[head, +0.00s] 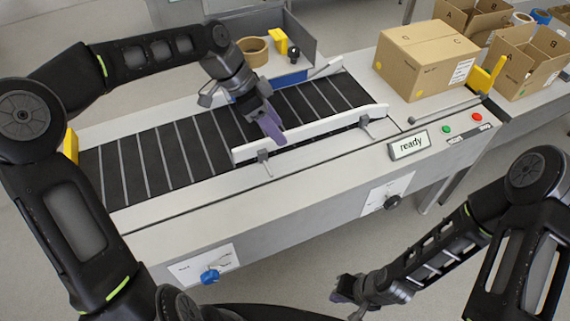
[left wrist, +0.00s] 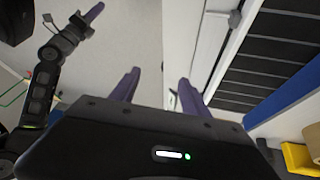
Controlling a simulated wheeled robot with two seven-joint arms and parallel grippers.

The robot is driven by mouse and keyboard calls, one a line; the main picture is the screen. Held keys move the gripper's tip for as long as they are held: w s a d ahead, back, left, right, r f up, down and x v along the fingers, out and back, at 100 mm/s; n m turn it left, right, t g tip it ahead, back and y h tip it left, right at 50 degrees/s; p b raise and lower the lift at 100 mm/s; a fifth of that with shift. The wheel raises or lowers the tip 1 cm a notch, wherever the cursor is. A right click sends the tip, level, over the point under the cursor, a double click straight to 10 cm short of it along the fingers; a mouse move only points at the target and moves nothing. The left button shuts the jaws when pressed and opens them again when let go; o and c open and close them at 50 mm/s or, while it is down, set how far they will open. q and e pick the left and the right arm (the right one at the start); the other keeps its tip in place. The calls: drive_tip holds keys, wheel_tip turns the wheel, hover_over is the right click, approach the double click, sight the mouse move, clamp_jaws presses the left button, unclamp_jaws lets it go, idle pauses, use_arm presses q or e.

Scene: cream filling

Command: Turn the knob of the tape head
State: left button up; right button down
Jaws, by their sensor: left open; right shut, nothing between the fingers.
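The tape head area at the back of the conveyor shows a tan tape roll (head: 252,51), a yellow block (head: 278,40) and a small black knob (head: 293,53). Two more knobs sit on the front panels, a blue knob (head: 209,275) and a black knob (head: 392,201). My left gripper (head: 270,124) is over the belt by the white guide rail, its purple fingers apart from all knobs. In the left wrist view its fingers (left wrist: 157,90) are spread and empty. My right gripper (head: 347,294) is shut and empty in front of the conveyor, low in the head view.
The dark conveyor belt (head: 180,152) is empty. A closed carton (head: 425,60) stands at its right end, with open boxes (head: 525,60) beyond. A display (head: 409,145) reads "ready", beside green and red buttons (head: 476,117). The floor in front is clear.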

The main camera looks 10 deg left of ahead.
use_arm(q)
drive_tip(key=s+d+f+n, duration=0.1)
drive_tip(key=d+f+n, duration=0.1)
drive_tip(key=f, duration=0.5)
drive_tip(key=shift+s+d+f+h, duration=0.15)
drive_tip(key=shift+s+d+h, duration=0.2)
drive_tip(key=shift+d, duration=0.4)
